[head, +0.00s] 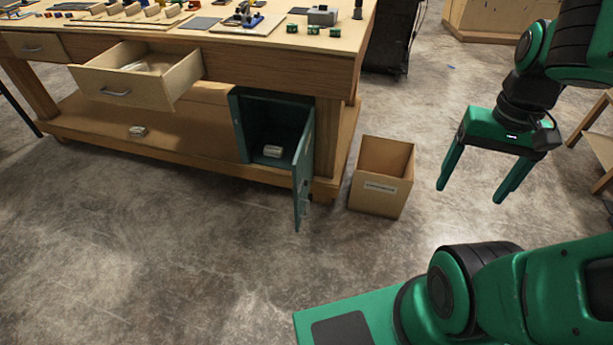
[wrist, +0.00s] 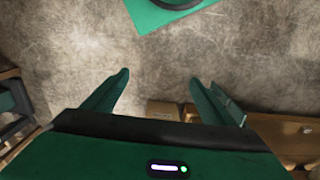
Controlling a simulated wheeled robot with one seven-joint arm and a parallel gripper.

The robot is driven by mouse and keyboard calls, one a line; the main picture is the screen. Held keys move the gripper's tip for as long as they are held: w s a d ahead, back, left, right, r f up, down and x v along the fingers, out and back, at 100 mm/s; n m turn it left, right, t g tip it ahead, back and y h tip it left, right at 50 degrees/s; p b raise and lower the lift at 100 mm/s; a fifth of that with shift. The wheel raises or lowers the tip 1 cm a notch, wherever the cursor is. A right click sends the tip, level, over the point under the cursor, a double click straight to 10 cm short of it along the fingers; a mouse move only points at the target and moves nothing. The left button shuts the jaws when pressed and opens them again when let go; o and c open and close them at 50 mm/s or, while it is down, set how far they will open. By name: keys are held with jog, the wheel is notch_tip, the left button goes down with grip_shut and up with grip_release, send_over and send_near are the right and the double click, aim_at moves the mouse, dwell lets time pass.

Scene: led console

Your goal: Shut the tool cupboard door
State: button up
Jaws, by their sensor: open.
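The tool cupboard (head: 240,126) is a dark green box under the workbench in the head view. Its door (head: 303,175) stands open, swung out toward me on the right side. A small pale item (head: 272,151) lies inside the cupboard. My gripper (head: 470,194) is open and empty, in the air to the right of the cupboard door and well apart from it. In the wrist view my gripper's two fingers (wrist: 160,82) are spread with floor between them.
A cardboard box (head: 382,178) stands on the floor between the cupboard door and my gripper. The workbench (head: 250,62) has an open drawer (head: 135,85) at the left, and parts lie on its top. The floor in front of the cupboard is clear.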

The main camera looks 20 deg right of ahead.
jog(key=o, duration=0.3)
